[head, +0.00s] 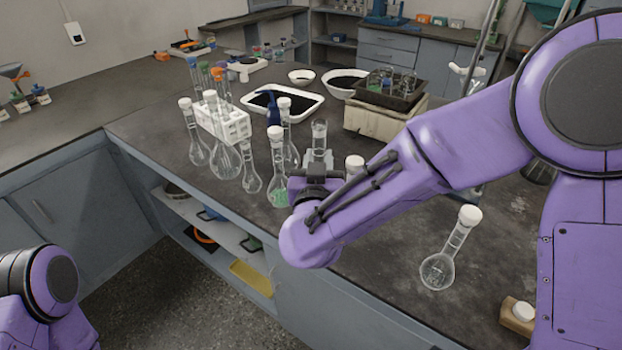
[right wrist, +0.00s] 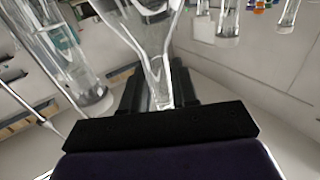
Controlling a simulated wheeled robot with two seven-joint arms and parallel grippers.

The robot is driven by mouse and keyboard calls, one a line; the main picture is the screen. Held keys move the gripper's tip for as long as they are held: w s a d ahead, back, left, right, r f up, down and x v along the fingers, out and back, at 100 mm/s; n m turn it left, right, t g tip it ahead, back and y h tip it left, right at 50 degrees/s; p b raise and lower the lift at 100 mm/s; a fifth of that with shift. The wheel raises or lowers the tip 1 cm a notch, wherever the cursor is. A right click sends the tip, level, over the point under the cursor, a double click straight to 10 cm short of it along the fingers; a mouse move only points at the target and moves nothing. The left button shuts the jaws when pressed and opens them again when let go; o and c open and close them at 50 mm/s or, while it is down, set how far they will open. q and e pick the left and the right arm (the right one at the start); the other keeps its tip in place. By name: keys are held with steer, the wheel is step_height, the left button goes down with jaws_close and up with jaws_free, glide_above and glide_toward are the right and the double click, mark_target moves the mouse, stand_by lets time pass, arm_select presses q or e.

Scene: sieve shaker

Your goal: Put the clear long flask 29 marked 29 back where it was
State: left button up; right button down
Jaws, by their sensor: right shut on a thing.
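My right gripper (head: 317,170) is shut on a clear glass piece among the flasks near the front edge of the bench. In the right wrist view a narrow part of this clear long flask (right wrist: 158,62) stands between the two dark fingers (right wrist: 158,92) and widens away from them. In the head view my wrist hides much of the grip, and a clear open-topped glass (head: 319,134) shows just behind it. I cannot read a number 29 on any glass. My left gripper is out of view; only part of my left arm shows at the lower left.
Several white-capped flasks crowd close left of my gripper, including one with green contents (head: 278,170). A white tube rack (head: 222,124) stands behind them. A lone capped flask (head: 440,266) stands at the right front. A white tray (head: 312,104) lies behind. Bare bench lies around the lone flask.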

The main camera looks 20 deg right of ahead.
steer(key=w+f, duration=0.4)
steer(key=f, duration=0.4)
steer(key=shift+w+f, duration=0.25)
steer(key=shift+f, duration=0.1)
steer(key=shift+f, duration=0.2)
steer(key=c, duration=0.9)
jaws_free()
steer(key=shift+o, duration=0.2)
